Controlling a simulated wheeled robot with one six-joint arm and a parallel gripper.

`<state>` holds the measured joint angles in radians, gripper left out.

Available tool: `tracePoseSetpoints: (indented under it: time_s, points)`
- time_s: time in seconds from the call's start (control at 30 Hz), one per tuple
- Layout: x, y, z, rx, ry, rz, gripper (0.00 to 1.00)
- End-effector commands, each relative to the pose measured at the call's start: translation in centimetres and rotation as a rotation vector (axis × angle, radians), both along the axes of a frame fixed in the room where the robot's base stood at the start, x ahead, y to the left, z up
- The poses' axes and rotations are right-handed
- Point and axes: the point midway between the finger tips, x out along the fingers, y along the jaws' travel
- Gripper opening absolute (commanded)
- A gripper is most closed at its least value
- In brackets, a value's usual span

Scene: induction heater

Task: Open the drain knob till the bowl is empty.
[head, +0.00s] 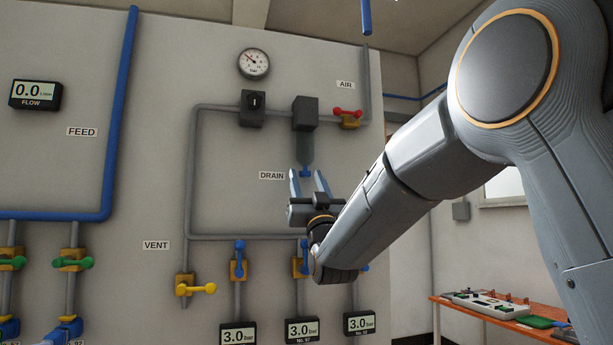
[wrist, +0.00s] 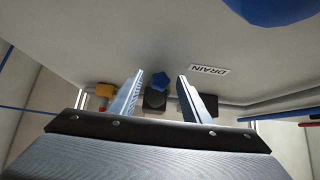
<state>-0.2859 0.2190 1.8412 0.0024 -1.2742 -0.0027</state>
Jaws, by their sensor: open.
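The blue drain knob (head: 305,173) sits at the bottom of the greenish, see-through bowl (head: 305,147), which hangs under a dark block (head: 305,113) on the wall pipe. I cannot tell the liquid level in the bowl. My gripper (head: 309,182) is open and empty, its fingers pointing up just below the knob. In the wrist view the star-shaped knob (wrist: 160,80) shows in the gap between my two fingertips (wrist: 160,77), with no visible contact. The DRAIN label (head: 272,176) is on the wall to the left of the knob.
A red AIR valve handle (head: 347,112) is to the upper right, and a dark regulator (head: 253,108) to the left, below a round gauge (head: 254,64). Blue-handled valves (head: 239,252) and a yellow VENT handle (head: 197,289) are lower. Bare wall surrounds the bowl.

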Motion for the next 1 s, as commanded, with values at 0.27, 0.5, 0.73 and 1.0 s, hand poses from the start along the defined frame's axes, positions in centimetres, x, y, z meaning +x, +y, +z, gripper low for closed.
tracePoseSetpoints:
  time_s: [0.27,0.5,0.73,1.0]
  points:
    - [0.02,0.12,0.04,0.000,0.000,0.001,0.38]
    - [0.02,0.11,0.05,0.000,0.000,0.001,0.02]
    - [0.08,-0.07,-0.04,0.002,-0.007,0.041,0.02]
    - [0.19,-0.28,-0.13,0.002,-0.008,0.178,0.02]
